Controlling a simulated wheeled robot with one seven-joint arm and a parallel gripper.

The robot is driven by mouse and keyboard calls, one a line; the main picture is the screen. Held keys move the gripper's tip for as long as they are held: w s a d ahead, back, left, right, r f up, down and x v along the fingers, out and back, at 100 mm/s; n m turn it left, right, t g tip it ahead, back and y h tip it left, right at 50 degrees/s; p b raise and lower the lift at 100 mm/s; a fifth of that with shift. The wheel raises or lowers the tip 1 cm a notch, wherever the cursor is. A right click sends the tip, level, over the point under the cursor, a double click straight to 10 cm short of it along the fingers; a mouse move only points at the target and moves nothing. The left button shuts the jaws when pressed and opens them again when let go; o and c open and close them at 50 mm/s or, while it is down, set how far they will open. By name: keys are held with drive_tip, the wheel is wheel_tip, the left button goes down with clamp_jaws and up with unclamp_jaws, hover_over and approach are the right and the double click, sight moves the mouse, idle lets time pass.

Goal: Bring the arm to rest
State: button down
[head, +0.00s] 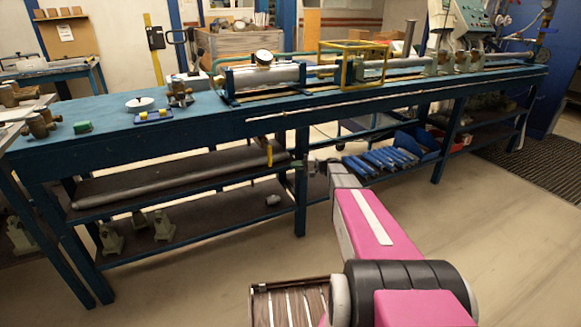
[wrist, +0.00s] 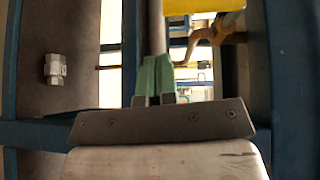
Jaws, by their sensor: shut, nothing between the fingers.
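My pink and grey arm reaches forward from the lower right of the head view toward the front of the blue test bench (head: 200,134). My gripper shows in the wrist view (wrist: 153,72) with its greenish fingers together and nothing held. In the head view the wrist end is low, beside a front bench leg and below the bench top. The fingertips are too small there to make out clearly.
A yellow-handled part (head: 269,153) hangs under the bench edge near my gripper. A grey pipe (head: 170,188) lies on the shelf, and a metal fitting (wrist: 55,69) lies on the lower shelf. Blue parts (head: 380,160) lie right of the leg. The floor in front is clear.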

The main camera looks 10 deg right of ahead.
drive_tip(key=shift+s+d, duration=0.15)
drive_tip(key=shift+d, duration=0.45)
drive_tip(key=s+a+f+g+h, duration=0.3)
drive_tip(key=s+a+h, duration=0.1)
drive_tip(key=s, duration=0.7)
drive_tip(key=s+d+n+g+h, duration=0.1)
drive_tip(key=s+d+h, duration=0.3)
drive_tip(key=s+h, duration=0.8)
drive_tip(key=s+n, duration=0.1)
drive_tip(key=s, duration=1.1)
drive_tip(key=shift+f+n+g+h, duration=0.25)
drive_tip(key=shift+n+g+h, duration=0.05)
drive_tip(key=shift+g, duration=0.1)
